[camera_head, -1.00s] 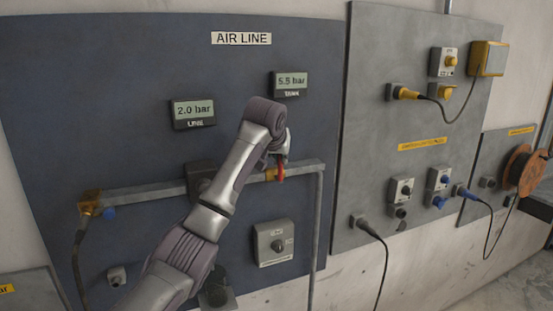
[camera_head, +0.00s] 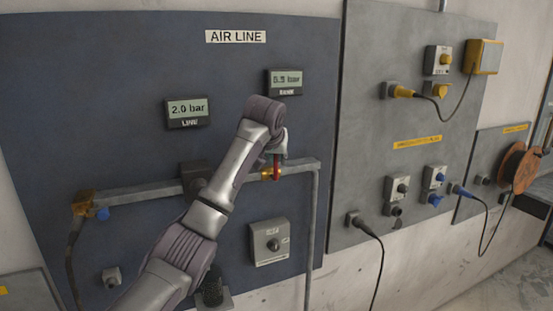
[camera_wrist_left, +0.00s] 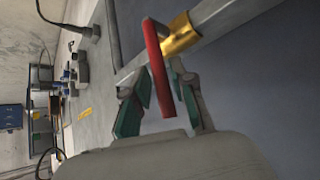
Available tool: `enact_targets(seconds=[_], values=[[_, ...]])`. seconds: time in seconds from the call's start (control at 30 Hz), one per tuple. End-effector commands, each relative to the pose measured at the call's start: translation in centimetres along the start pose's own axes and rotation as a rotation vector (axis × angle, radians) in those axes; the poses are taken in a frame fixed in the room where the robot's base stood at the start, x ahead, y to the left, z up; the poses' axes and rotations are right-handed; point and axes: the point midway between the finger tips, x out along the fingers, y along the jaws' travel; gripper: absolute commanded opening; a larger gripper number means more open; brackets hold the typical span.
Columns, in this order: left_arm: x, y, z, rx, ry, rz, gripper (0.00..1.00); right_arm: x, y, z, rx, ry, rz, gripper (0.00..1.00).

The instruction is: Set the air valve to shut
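The air valve is a brass body (camera_head: 268,174) on the grey pipe, with a red lever (camera_head: 277,166) hanging down from it. In the left wrist view the red lever (camera_wrist_left: 160,75) reaches from beside the brass body (camera_wrist_left: 180,37) into the space between my fingers. My left gripper (camera_head: 279,150) is at the valve, mostly hidden by its own wrist. In the wrist view its green-padded fingers (camera_wrist_left: 157,95) are apart, one on each side of the lever. A gap shows on the right; contact on the left is unclear. My right gripper is out of view.
The LINE display (camera_head: 187,113) reads 2.0 bar; the TANK display (camera_head: 285,82) is above the valve. A grey box with a knob (camera_head: 269,242) is below the pipe (camera_head: 135,193). A grey panel with sockets and cables (camera_head: 415,130) stands to the right.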

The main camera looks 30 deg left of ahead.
Motion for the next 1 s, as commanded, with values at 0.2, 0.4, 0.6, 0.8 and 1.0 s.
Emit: enact_targets(seconds=[0.2, 0.4, 0.6, 0.8, 1.0], values=[[-3.0, 0.0, -0.2, -0.001, 0.007, 0.002, 0.25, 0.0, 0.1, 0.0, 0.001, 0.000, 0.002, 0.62], [-7.3, 0.1, -0.2, 0.001, 0.004, 0.002, 0.25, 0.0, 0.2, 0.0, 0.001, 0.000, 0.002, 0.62], [-10.4, 0.1, -0.1, 0.001, -0.001, 0.001, 0.25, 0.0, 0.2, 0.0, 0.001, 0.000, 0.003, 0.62], [-11.6, 0.1, 0.0, 0.001, -0.004, 0.000, 0.25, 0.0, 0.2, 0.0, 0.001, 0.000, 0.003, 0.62], [-11.6, 0.1, 0.0, 0.001, -0.004, 0.000, 0.25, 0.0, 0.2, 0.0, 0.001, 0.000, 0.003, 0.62]])
